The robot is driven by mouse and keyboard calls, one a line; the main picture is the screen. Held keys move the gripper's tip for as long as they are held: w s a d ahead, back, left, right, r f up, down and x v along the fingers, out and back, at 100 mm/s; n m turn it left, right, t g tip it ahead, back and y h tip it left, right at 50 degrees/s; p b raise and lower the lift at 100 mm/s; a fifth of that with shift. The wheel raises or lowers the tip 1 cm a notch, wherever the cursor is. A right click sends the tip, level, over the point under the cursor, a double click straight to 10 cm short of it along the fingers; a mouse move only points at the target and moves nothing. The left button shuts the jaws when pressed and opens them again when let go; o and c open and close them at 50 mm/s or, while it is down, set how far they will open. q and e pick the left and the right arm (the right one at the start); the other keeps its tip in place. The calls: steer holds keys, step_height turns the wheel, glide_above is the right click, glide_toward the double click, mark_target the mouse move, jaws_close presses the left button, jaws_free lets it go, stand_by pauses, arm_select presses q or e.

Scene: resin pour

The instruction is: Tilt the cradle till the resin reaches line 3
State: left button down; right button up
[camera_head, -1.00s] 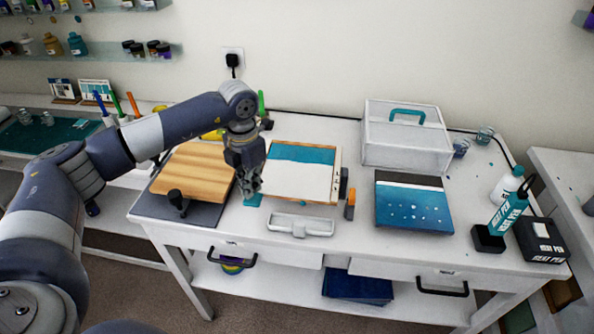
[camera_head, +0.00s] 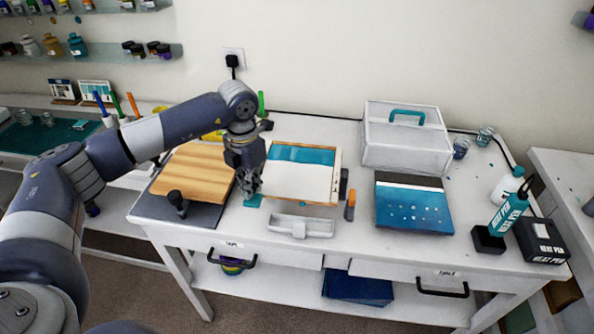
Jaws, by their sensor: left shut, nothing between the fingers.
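The cradle (camera_head: 290,188) is a wood-edged tray with a white panel, in the middle of the table. Teal resin (camera_head: 310,156) covers a band along its far end. The rest of the panel is white. Line markings are too small to read. My left gripper (camera_head: 249,190) is shut and empty, pointing down at the cradle's left edge, above a small teal piece (camera_head: 252,201). Whether it touches the cradle or that piece I cannot tell. My right gripper is not in view.
A wooden board (camera_head: 195,172) lies left of the cradle. A grey tray-like piece (camera_head: 300,228) sits in front. An orange-and-dark tool (camera_head: 350,205) stands right of it. A blue painted panel (camera_head: 413,205), a white case (camera_head: 405,140) and heat pen boxes (camera_head: 543,240) fill the right.

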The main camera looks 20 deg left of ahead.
mark_target(253, 198)
arm_select(q)
steer(key=shift+f, duration=0.15)
steer(key=shift+f+b, duration=1.5)
steer(key=shift+f, duration=0.3)
stand_by(6.0)
